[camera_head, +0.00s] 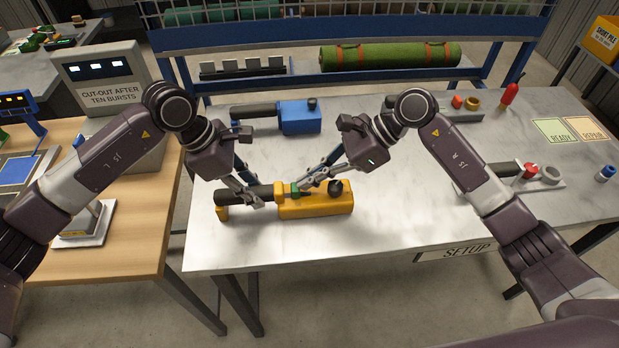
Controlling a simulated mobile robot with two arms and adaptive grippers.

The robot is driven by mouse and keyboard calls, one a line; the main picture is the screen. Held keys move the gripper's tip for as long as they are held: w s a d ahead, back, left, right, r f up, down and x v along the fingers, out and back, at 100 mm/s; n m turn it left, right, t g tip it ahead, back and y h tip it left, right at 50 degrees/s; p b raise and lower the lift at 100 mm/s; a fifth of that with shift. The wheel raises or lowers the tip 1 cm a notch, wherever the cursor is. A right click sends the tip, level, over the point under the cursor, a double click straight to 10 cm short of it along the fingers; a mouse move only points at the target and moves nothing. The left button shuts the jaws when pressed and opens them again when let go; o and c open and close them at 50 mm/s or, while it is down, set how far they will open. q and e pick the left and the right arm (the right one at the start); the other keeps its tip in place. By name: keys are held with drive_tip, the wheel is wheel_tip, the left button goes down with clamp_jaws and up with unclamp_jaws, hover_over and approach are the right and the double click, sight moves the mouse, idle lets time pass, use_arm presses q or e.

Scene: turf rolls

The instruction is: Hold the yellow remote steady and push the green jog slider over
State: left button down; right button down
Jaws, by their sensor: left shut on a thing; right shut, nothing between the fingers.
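The yellow remote (316,205) lies on the near left part of the metal table, its black handle (236,195) pointing left. The green jog slider (295,188) is on its top side near the handle end. A black knob (336,187) stands to the right of the slider. My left gripper (258,199) is shut on the remote at its handle. My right gripper (304,188) is shut and empty, its tips beside the green slider. Whether they touch it I cannot tell, as the fingers partly cover that spot.
A blue remote (299,117) lies behind on the same table (420,220). A green turf roll (390,56) rests on the rack at the back. The table's near middle is clear.

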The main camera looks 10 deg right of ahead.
use_arm(q)
drive_tip(key=shift+s+f, duration=0.15)
drive_tip(key=shift+f, duration=0.15)
use_arm(e)
drive_tip(key=v, duration=1)
use_arm(q)
drive_tip(key=shift+a, duration=0.1)
drive_tip(key=c, duration=1.9)
unclamp_jaws()
drive_tip(key=o, duration=0.4)
drive_tip(key=shift+r, duration=0.1)
drive_tip(key=shift+c, duration=0.2)
drive_tip(key=shift+w, duration=0.2)
drive_tip(key=shift+r, duration=0.15)
